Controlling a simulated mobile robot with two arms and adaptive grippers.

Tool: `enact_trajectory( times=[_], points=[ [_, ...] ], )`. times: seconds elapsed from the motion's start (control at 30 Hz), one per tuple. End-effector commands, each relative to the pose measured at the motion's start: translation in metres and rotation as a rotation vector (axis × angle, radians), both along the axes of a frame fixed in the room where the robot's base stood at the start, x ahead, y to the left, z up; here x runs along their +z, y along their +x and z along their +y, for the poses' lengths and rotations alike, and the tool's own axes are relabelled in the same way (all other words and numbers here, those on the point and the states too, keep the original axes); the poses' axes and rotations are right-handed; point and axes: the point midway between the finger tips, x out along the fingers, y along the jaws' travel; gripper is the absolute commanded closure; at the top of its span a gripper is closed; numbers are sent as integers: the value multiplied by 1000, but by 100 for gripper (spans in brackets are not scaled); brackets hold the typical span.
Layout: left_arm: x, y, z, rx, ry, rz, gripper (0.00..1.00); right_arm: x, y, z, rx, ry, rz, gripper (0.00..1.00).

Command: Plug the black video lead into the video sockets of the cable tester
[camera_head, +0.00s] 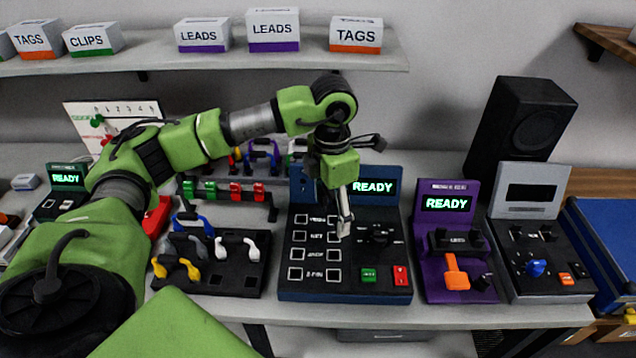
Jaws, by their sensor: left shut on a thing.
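The cable tester (346,285) is a dark blue box with a lit READY screen, labelled rows of pale-rimmed sockets (334,219), and a green and a red button. My left gripper (344,228) points down over its panel, at the right socket column near the upper rows. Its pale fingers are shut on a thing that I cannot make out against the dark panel. A black shape (378,236) shows on the panel just right of the fingers. I cannot tell whether it is the black video lead or whether the fingers touch it. My right gripper is not in view.
A black rack (228,280) with white, yellow, grey and blue leads lies left of the tester. A purple tester (432,290) and a grey-and-black one (545,285) stand close on the right. A shelf (280,62) with labelled boxes runs above.

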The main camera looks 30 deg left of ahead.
Motion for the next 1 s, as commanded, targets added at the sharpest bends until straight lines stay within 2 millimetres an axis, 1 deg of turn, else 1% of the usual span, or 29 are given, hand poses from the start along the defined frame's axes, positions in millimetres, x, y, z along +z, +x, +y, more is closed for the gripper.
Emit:
enact_trajectory(
  times=[0.03,0.2,0.3,0.4,0.5,0.6,0.77,1.0],
  points=[
    [4,5,7,136,-2,4,55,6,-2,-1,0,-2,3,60],
    [5,18,29,589,-5,15,55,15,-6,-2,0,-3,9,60],
    [5,22,39,803,-4,20,55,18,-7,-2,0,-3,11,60],
    [4,26,47,961,-3,23,55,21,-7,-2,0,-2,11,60],
    [4,28,52,1059,-2,25,55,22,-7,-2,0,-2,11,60],
    [3,28,54,1104,-1,25,55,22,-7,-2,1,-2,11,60],
    [-3,29,54,1114,-1,25,55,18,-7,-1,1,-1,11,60],
    [-22,28,54,1111,-1,26,55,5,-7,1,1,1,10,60]
  ],
)
